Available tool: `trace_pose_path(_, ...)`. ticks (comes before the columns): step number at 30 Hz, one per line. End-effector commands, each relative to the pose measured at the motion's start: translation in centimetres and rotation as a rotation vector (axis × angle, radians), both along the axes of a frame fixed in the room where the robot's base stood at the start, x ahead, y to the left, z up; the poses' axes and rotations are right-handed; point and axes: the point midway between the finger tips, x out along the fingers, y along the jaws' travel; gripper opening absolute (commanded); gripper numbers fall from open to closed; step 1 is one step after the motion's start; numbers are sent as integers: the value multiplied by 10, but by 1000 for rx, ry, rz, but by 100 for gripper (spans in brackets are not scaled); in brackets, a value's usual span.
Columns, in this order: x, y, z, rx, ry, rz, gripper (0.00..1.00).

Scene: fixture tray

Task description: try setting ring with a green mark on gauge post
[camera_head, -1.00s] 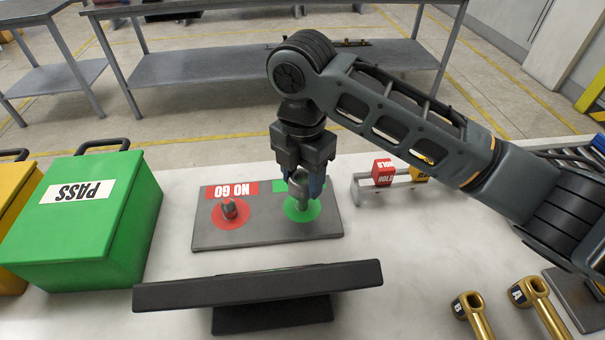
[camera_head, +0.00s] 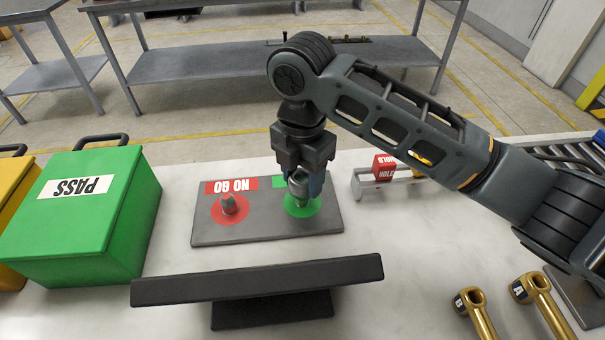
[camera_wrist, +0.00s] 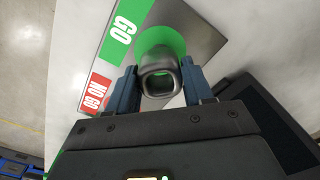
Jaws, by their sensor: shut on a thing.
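My gripper (camera_head: 304,188) is shut on a grey metal ring (camera_head: 297,187), pointing down over the green GO circle (camera_head: 316,208) of the gauge plate (camera_head: 265,232). In the wrist view the ring (camera_wrist: 160,72) sits between the two blue fingers, in front of the green circle (camera_wrist: 165,38). The GO post is hidden by the ring and fingers, so I cannot tell whether the ring is around it or above it.
A green PASS box (camera_head: 85,220) stands left of the plate, beside a yellow box (camera_head: 8,215). A black panel (camera_head: 258,281) stands in front. A rack with a red HOLD tag (camera_head: 384,168) is at right. Brass pieces (camera_head: 535,292) lie front right.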

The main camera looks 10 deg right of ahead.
Motion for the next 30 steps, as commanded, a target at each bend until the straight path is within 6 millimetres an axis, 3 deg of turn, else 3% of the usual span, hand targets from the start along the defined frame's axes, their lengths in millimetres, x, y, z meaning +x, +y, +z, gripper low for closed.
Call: trace_pose_path(30, 0, 0, -13, 0, -1, 0, 9)
